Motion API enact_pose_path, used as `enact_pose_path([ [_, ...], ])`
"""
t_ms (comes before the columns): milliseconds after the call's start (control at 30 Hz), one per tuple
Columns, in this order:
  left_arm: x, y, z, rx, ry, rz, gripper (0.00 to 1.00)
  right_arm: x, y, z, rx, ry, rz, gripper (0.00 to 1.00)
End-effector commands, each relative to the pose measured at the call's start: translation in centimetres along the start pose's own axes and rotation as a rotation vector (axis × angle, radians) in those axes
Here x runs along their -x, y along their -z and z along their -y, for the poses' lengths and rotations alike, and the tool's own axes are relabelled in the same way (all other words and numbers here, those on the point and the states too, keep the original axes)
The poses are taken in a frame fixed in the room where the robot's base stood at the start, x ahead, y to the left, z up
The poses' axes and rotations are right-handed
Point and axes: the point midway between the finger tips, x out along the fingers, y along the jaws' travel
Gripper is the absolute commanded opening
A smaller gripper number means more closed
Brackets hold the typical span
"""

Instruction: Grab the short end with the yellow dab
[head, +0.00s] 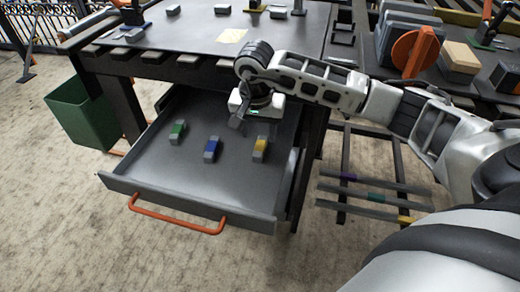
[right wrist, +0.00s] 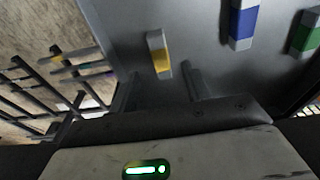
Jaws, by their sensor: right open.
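A short grey piece with a yellow dab (head: 260,147) lies in the open drawer (head: 190,196), near its right side. My right gripper (head: 238,122) is over the drawer, a little behind and left of this piece in the head view. In the right wrist view the yellow-dabbed piece (right wrist: 160,55) lies ahead of the open fingers (right wrist: 163,88), roughly in line with the gap between them. Nothing is between the fingers. My left gripper is not in view.
A blue-dabbed piece (head: 212,149) and a green-dabbed piece (head: 178,131) lie left of it in the drawer. An orange handle (head: 178,219) is on the drawer front. A rack with several dabbed bars (head: 375,197) stands right. The workbench top (head: 290,38) is above the drawer.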

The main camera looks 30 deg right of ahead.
Motion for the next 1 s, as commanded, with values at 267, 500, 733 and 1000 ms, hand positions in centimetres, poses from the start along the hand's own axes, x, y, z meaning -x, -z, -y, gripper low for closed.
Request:
enact_pose_path([
  [267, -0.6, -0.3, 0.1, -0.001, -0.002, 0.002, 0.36, -2.6, 0.1, 0.0, -0.002, -0.001, 0.004, 0.48],
  [500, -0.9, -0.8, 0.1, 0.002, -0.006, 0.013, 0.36, -5.6, 0.4, 0.0, 0.0, 0.001, 0.002, 0.48],
  [733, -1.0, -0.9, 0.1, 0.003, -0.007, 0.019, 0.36, -5.8, 0.4, 0.0, 0.001, 0.002, 0.0, 0.48],
  [1000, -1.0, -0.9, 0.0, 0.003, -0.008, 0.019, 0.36, -5.8, 0.4, 0.0, 0.0, 0.002, 0.0, 0.0],
])
